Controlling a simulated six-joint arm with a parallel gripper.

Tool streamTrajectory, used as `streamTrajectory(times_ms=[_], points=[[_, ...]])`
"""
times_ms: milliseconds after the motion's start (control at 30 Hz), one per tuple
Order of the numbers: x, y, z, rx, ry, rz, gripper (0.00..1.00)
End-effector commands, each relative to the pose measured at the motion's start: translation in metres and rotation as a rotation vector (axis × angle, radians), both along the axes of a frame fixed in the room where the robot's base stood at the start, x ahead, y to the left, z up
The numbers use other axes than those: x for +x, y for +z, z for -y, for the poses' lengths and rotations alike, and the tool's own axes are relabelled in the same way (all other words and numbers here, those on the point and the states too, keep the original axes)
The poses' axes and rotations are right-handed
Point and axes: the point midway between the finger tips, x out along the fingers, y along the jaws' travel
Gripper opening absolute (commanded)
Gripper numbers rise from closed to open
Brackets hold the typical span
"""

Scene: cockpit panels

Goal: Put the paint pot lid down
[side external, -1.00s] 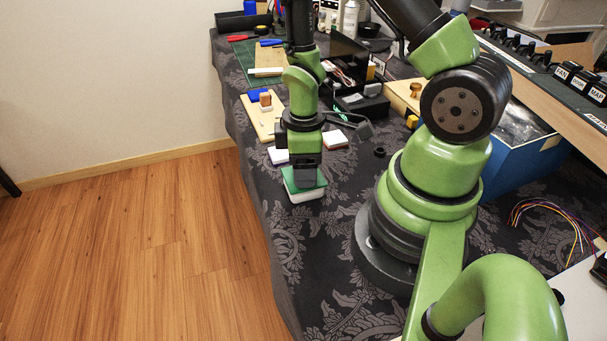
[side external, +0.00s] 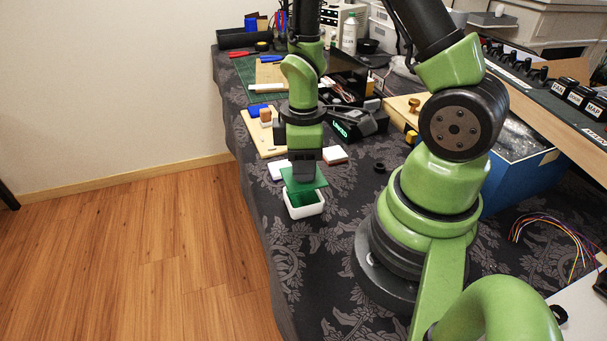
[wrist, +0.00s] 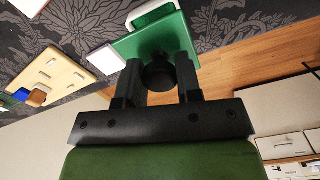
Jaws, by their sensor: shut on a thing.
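The paint pot lid (side external: 316,179) is a flat green square held above the pot, and it fills the upper middle of the wrist view (wrist: 170,38). My gripper (wrist: 160,82) is shut on the lid's dark round knob. In the side view my gripper (side external: 305,170) points down onto the lid. The paint pot (side external: 304,208) is a white square tub with green inside, open below the lid. A white corner of the pot (wrist: 150,14) shows past the lid's top edge in the wrist view.
A white-topped block (side external: 335,154) and a pale block (side external: 278,170) lie close behind the pot. A wooden board (side external: 262,140) with small blocks is farther back. Patterned cloth (side external: 335,270) in front of the pot is clear.

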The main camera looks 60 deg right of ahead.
Motion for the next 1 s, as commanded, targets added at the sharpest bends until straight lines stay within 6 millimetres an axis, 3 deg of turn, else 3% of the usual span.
streamTrajectory(times_ms=[200, 400, 733, 1000], points=[[0.0, 0.037, 0.0, -0.002, 0.001, 0.007, 0.09], [0.004, 0.058, -0.001, -0.002, -0.018, 0.003, 0.09], [0.052, 0.088, -0.035, -0.001, -0.372, 0.004, 0.09], [0.065, 0.099, -0.049, 0.0, -0.517, 0.0, 0.09]])
